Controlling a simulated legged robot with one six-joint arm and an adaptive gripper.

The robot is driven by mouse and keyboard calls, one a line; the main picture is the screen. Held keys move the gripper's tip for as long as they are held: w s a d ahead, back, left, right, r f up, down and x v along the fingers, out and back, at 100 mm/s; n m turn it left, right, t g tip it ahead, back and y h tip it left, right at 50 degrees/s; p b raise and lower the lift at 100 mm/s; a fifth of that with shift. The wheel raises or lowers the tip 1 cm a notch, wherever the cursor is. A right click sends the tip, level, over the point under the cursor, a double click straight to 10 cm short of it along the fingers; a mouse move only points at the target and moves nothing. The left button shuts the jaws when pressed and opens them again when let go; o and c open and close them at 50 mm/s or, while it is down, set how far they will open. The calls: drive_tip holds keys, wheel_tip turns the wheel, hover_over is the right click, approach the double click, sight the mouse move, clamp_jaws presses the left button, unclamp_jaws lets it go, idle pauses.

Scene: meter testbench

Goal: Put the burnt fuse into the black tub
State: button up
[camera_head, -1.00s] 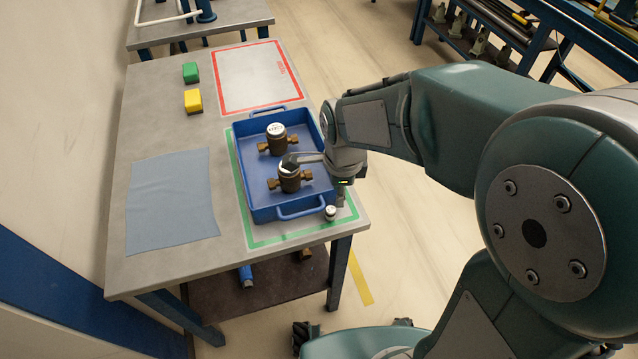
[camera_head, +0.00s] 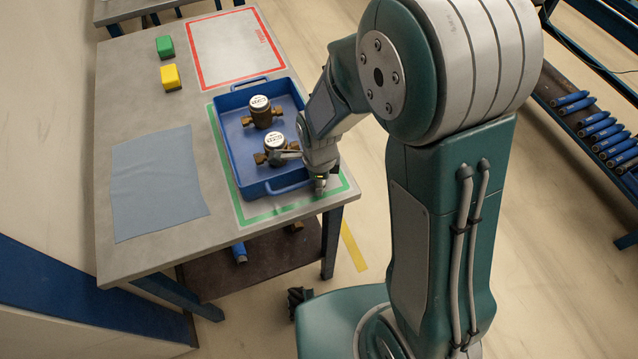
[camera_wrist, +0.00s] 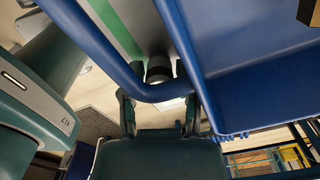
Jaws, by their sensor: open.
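No burnt fuse can be made out for certain, and no black tub is in view. A small cylinder (camera_head: 320,187) stands near the table's front right corner, beside the blue tray. In the wrist view a dark cylinder (camera_wrist: 158,70) shows past the tray's blue handle (camera_wrist: 160,94), between my fingers; it seems to be the same thing. My gripper (camera_wrist: 158,108) is open, with one finger on each side of the handle in that picture. In the head view my gripper (camera_head: 319,177) is low at the tray's right front corner. Contact cannot be told.
The blue tray (camera_head: 228,133) holds two brass meters, a far one (camera_head: 262,112) and a near one (camera_head: 276,150). A green block (camera_head: 165,47), a yellow block (camera_head: 171,77) and a blue-grey cloth (camera_head: 157,180) lie left. The red-framed area (camera_head: 232,48) is empty.

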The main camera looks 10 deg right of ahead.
drive_tip(key=shift+d+f, duration=0.15)
drive_tip(key=shift+f, duration=0.35)
clamp_jaws()
